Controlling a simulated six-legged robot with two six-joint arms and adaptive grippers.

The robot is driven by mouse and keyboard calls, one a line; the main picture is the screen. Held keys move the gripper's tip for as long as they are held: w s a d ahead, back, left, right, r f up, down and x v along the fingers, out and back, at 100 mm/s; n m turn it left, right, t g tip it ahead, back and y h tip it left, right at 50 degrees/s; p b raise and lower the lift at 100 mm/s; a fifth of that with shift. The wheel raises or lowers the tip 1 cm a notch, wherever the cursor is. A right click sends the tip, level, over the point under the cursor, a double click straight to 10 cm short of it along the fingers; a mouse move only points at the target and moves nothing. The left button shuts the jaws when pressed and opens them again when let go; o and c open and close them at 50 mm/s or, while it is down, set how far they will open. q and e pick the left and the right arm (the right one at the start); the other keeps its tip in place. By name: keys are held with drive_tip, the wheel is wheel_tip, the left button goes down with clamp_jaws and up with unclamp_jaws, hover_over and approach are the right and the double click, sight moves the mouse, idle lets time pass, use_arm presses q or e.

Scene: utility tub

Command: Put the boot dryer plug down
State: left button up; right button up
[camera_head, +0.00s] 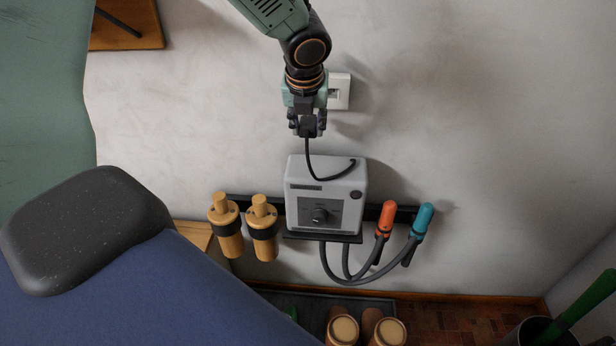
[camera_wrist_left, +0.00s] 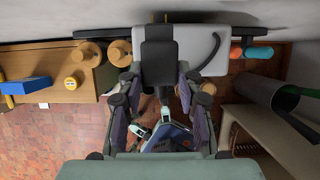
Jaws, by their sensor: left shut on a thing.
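My left gripper (camera_head: 308,128) points down in front of the wall and is shut on the black boot dryer plug (camera_head: 309,126). The plug also shows in the left wrist view (camera_wrist_left: 159,60), between the fingers. Its black cord (camera_head: 308,160) hangs from the plug to the top of the boot dryer (camera_head: 328,190), a pale grey box with a dark knob on its front. The plug is above the box and apart from it. A white wall socket (camera_head: 342,91) is just right of the gripper, partly hidden by it. My right gripper is not in view.
Two wooden-topped pegs (camera_head: 226,215) are left of the box. An orange-tipped hose (camera_head: 387,215) and a teal-tipped hose (camera_head: 422,218) are right of it. A dark rounded pad (camera_head: 85,225) is at left. A bin with a green handle (camera_head: 585,305) stands lower right.

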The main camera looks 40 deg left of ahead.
use_arm(q)
drive_tip(key=b, duration=0.3)
hover_over(307, 171)
drive_tip(key=f, duration=0.4)
drive_tip(key=s+f, duration=0.1)
drive_tip(key=f, duration=0.1)
drive_tip(key=shift+d+f, duration=0.25)
drive_tip(key=shift+d, duration=0.15)
wheel_tip(307, 171, down, 4)
drive_tip(key=shift+r+b, duration=0.2)
drive_tip(key=shift+b, duration=0.85)
drive_tip(key=shift+w+f, duration=0.1)
drive_tip(key=o, duration=1.2)
drive_tip(key=shift+f, duration=0.15)
drive_tip(key=shift+c, duration=0.2)
